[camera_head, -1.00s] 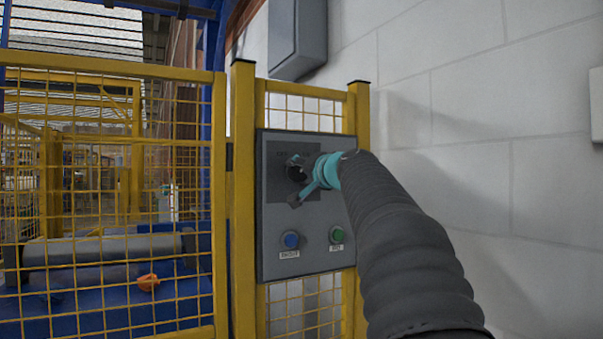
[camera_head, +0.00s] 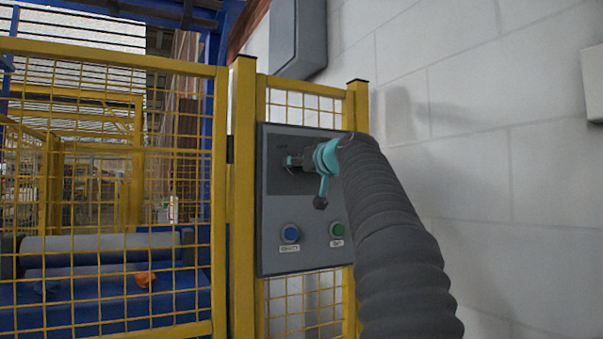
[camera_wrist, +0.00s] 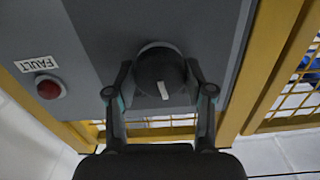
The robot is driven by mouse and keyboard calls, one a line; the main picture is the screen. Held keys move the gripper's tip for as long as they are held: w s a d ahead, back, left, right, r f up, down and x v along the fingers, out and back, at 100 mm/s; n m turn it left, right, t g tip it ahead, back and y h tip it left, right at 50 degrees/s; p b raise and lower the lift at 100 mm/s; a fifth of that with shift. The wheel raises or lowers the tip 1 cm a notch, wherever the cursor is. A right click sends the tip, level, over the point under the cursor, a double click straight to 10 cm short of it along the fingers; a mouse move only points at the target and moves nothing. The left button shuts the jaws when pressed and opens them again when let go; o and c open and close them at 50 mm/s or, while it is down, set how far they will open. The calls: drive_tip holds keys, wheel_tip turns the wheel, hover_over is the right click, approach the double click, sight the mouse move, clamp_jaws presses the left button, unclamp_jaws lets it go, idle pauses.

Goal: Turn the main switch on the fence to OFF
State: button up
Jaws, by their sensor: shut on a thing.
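The main switch is a round black knob with a white mark (camera_wrist: 160,75) on the grey panel (camera_head: 272,225) of the yellow fence. In the wrist view the knob sits between the two fingers of my gripper (camera_wrist: 160,92), which is shut on it. The white mark runs nearly up and down in that view, slightly tilted. In the head view my gripper (camera_head: 302,162) is at the upper part of the panel and hides most of the knob. The lettering around the switch is too small or covered to read.
Below the switch are a blue button (camera_head: 290,233) and a green button (camera_head: 337,230). A red light labelled FAULT (camera_wrist: 49,88) shows in the wrist view. Yellow mesh (camera_head: 110,200) stands left, with rollers (camera_head: 100,247) and an orange piece (camera_head: 144,279) behind it. A white wall (camera_head: 480,170) is right.

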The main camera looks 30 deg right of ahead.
drive_tip(key=n+b, duration=0.1)
drive_tip(key=n, duration=0.4)
drive_tip(key=shift+b, duration=0.35)
idle(0.4)
drive_tip(key=o, duration=1.2)
drive_tip(key=shift+c, duration=0.2)
drive_tip(key=shift+s, duration=0.1)
drive_tip(key=s, duration=1.1)
drive_tip(key=shift+s+d, duration=0.15)
drive_tip(key=shift+s, duration=0.25)
